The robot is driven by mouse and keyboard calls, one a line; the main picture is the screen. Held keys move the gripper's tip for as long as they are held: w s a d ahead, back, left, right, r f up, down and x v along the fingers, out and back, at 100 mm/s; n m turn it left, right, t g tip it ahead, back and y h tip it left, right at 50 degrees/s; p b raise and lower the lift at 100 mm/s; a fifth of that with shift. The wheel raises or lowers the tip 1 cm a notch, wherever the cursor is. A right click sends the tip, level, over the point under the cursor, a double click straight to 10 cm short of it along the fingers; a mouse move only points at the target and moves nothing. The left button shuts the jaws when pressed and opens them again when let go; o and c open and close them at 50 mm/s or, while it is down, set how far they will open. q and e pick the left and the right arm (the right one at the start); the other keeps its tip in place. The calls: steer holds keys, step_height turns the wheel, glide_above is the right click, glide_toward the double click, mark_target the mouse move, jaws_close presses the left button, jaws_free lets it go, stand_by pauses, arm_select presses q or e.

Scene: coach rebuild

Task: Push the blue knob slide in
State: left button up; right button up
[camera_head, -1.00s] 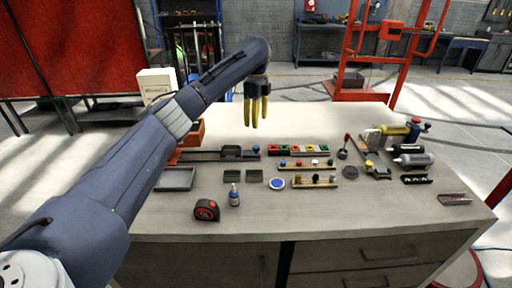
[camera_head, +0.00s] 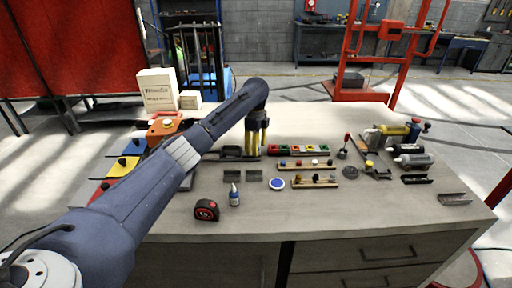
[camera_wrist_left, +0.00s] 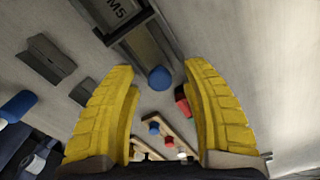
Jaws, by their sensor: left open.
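The slide (camera_wrist_left: 138,42) is a dark rail lettered "M5", with a round blue knob (camera_wrist_left: 160,78) at its near end in the left wrist view. In the head view, the slide's dark block (camera_head: 231,151) shows just left of my fingers; the knob does not show clearly there. My left gripper (camera_head: 257,151) points down at the slide's right end. Its yellow fingers (camera_wrist_left: 160,70) are open, apart on either side of the knob in the wrist view. Nothing is held. I cannot tell whether a finger touches the knob. My right gripper is out of view.
A strip of red and green blocks (camera_head: 300,148) lies just right of the gripper. Wooden racks with small knobs (camera_head: 305,164) are nearer. Two dark brackets (camera_head: 254,176), a blue bottle (camera_head: 234,195) and a tape measure (camera_head: 207,210) lie in front. Coloured panels (camera_head: 123,166) lie left.

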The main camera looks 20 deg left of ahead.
arm_select(q)
steer(key=shift+c, duration=0.2)
jaws_close()
stand_by(0.3)
